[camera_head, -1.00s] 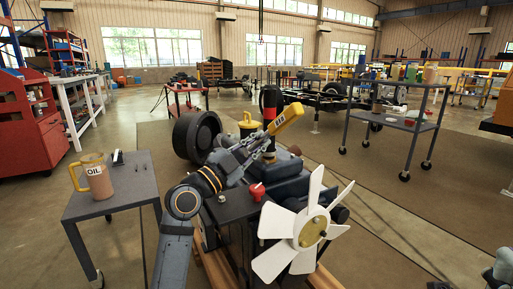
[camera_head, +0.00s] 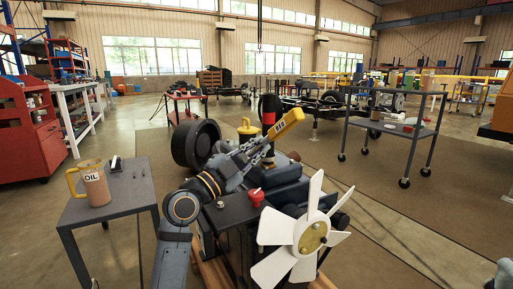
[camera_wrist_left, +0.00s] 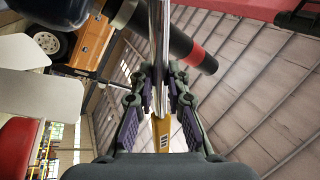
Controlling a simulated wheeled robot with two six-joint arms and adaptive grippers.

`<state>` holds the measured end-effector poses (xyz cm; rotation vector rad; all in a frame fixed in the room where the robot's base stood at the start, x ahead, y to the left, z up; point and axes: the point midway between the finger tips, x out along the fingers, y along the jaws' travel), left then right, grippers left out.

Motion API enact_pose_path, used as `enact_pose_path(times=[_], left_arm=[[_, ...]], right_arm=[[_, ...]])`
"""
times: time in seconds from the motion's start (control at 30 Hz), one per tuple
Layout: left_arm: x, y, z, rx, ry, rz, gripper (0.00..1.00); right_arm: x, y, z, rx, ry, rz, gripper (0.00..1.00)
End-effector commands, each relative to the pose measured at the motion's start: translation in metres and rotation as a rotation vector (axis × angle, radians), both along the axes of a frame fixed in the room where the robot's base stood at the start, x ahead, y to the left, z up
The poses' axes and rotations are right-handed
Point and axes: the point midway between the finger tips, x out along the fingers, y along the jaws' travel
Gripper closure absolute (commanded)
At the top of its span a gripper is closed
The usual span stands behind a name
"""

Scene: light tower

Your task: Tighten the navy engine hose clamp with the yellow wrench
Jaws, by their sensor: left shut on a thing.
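My left gripper (camera_head: 262,150) is shut on the yellow wrench (camera_head: 288,123), above the engine (camera_head: 235,212). The wrench's yellow end points up and right in the head view. In the left wrist view the fingers (camera_wrist_left: 160,92) close on its grey metal shaft (camera_wrist_left: 161,30), with the yellow part (camera_wrist_left: 161,134) below them. A black cylinder with a red band (camera_wrist_left: 196,54) is beside the shaft there; the head view shows it (camera_head: 267,118) just behind the wrench. I cannot make out the navy hose clamp or whether the wrench touches it. My right gripper is not in view.
The engine's white fan (camera_head: 305,236) and red cap (camera_head: 256,197) are in front of and below the wrench. A small grey table (camera_head: 125,195) with an oil jug (camera_head: 94,184) stands left. A grey cart (camera_head: 390,128) stands right, with open floor between it and the engine.

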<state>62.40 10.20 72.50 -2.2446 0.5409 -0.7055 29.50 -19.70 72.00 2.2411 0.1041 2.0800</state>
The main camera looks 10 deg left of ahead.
Motion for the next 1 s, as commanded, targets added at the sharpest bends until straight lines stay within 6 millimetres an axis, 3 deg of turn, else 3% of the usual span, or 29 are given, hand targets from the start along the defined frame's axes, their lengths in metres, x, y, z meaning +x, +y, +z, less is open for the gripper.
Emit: enact_pose_path(times=[1.0], left_arm=[[-0.037,0.044,0.001,-0.002,-0.005,-0.001,1.0]], right_arm=[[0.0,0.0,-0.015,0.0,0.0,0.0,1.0]])
